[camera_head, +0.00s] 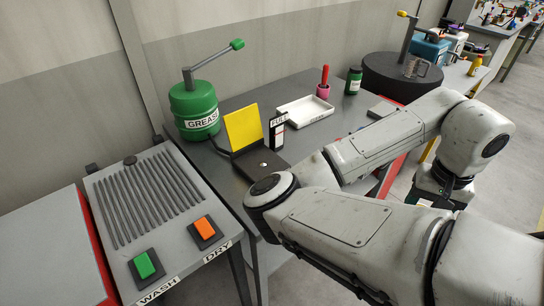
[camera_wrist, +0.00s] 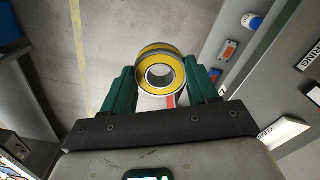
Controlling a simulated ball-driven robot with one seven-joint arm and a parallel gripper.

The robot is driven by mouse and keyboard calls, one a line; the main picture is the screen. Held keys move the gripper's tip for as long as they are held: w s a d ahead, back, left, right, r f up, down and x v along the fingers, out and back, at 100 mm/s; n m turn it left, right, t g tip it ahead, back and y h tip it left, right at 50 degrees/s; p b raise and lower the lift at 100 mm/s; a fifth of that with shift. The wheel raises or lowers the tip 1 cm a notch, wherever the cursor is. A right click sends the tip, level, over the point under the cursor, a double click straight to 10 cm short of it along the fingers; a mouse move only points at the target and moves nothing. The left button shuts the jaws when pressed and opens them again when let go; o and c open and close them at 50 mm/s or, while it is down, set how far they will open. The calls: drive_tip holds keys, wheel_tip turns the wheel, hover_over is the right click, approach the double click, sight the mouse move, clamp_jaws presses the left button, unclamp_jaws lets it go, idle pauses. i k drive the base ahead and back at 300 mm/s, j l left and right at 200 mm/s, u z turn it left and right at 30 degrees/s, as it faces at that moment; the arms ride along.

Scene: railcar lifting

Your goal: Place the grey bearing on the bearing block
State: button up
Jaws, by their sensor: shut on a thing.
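My gripper (camera_wrist: 160,88) has dark green fingers, which show in the wrist view. It is shut on a ring-shaped bearing (camera_wrist: 148,87) with a yellow face around a grey metal inner ring and open bore. The bearing sits between the fingers, its bore facing the camera. In the head view my arm covers the right side, and the bearing is not visible there. I cannot make out a bearing block with certainty in either view.
A grey bench (camera_head: 232,104) holds a green grease pot (camera_head: 193,108), a yellow hinged plate (camera_head: 243,127) on a dark base, and a white tray (camera_head: 305,110). A ribbed wash/dry unit (camera_head: 150,200) stands left. A dark round stand (camera_head: 402,77) is behind my arm.

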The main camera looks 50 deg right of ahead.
sight(264, 164)
drive_tip(key=i, duration=1.1)
